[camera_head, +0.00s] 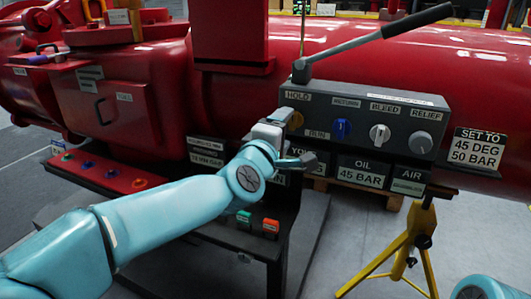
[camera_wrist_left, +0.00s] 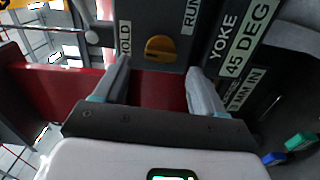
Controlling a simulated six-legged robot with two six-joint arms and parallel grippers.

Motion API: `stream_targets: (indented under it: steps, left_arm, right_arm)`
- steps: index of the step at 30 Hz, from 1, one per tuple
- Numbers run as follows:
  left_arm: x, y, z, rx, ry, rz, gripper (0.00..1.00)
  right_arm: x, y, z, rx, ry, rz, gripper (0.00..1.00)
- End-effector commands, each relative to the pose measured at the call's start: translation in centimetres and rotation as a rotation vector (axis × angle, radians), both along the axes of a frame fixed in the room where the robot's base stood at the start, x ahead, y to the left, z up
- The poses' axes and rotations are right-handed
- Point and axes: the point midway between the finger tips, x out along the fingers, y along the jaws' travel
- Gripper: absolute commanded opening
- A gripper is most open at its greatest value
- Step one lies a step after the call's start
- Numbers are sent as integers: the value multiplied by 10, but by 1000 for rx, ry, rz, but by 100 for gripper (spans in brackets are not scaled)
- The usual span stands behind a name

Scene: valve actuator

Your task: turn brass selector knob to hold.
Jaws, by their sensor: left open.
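The brass selector knob (camera_head: 297,119) is at the left end of the grey control panel (camera_head: 365,109), between the HOLD label (camera_head: 298,96) above and the RUN label (camera_head: 317,134) below right. In the left wrist view the knob (camera_wrist_left: 160,48) is a round brass disc with a raised bar; which label it points to is unclear. My left gripper (camera_head: 298,140) is in front of the panel's left end. In the left wrist view its open fingers (camera_wrist_left: 158,70) are spread either side of the knob's line, empty, with the knob beyond the tips. My right gripper is out of view.
A blue knob (camera_head: 341,129), a white knob (camera_head: 380,134) and a grey knob (camera_head: 418,142) sit to the right on the panel. A long lever (camera_head: 390,34) rises above it. Red pipework (camera_head: 380,71) lies behind. A yellow stand (camera_head: 414,240) is below right.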

Motion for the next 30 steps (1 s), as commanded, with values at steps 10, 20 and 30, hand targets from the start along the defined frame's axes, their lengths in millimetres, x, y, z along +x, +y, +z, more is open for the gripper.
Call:
stream_targets:
  steps: [10, 20, 30]
  left_arm:
    - [-86, 28, 1, 0, -2, -1, 70]
    - [-114, 37, 0, 0, 0, -1, 70]
    - [-108, 46, -7, 3, 13, 21, 70]
  right_arm:
    - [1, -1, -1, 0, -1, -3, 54]
    - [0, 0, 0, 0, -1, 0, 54]
    - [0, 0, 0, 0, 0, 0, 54]
